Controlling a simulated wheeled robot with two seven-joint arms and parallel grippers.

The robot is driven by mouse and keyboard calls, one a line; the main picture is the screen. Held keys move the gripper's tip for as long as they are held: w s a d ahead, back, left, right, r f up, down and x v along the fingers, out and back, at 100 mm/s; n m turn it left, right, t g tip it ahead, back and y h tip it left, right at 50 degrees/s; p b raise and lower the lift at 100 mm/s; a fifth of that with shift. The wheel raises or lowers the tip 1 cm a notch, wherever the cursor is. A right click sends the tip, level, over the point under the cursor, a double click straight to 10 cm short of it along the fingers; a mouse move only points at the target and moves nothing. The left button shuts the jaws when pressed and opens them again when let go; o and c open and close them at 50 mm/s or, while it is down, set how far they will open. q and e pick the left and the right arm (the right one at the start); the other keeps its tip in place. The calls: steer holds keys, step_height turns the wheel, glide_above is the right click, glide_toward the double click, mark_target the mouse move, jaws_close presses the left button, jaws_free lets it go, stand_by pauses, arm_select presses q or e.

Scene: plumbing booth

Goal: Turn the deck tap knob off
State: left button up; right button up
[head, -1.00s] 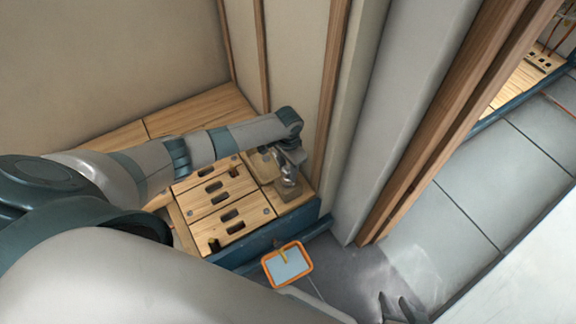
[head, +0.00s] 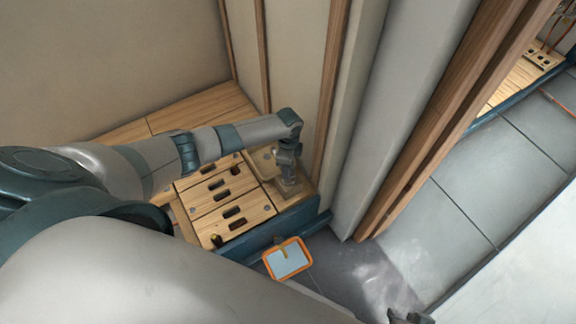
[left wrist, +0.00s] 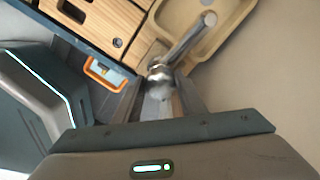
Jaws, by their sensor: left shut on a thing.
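The deck tap shows in the left wrist view with a grey metal spout (left wrist: 192,38) and a rounded shiny knob (left wrist: 160,74). It stands at a pale wooden basin recess at the right end of the wooden bench. My left gripper (left wrist: 160,98) is shut on the knob, with a finger on each side of it. In the head view my left gripper (head: 289,178) points down over the tap and hides most of it. My right gripper (head: 407,317) is at the bottom edge, partly cut off, with its fingers apart and nothing seen between them.
The wooden bench top (head: 205,198) has several dark slots and a blue front edge. An orange-rimmed tray (head: 288,259) lies below that edge. A wall panel and a grey column (head: 375,120) stand close to the right of the tap. Grey floor is clear at right.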

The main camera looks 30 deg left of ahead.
arm_select(q)
steer(key=shift+m, duration=1.1)
steer(key=o, duration=1.1)
steer(key=shift+c, duration=0.2)
steer(key=shift+r, duration=0.15)
steer(key=shift+r, duration=0.55)
step_height(320, 180, up, 16)
steer(key=p, duration=0.3)
arm_select(e)
steer(key=shift+g+h, duration=0.4)
steer(key=shift+g, duration=0.3)
steer(key=d+f, duration=0.1)
steer(key=s+d+f, duration=0.1)
steer(key=f, duration=0.1)
steer(key=shift+d, duration=0.2)
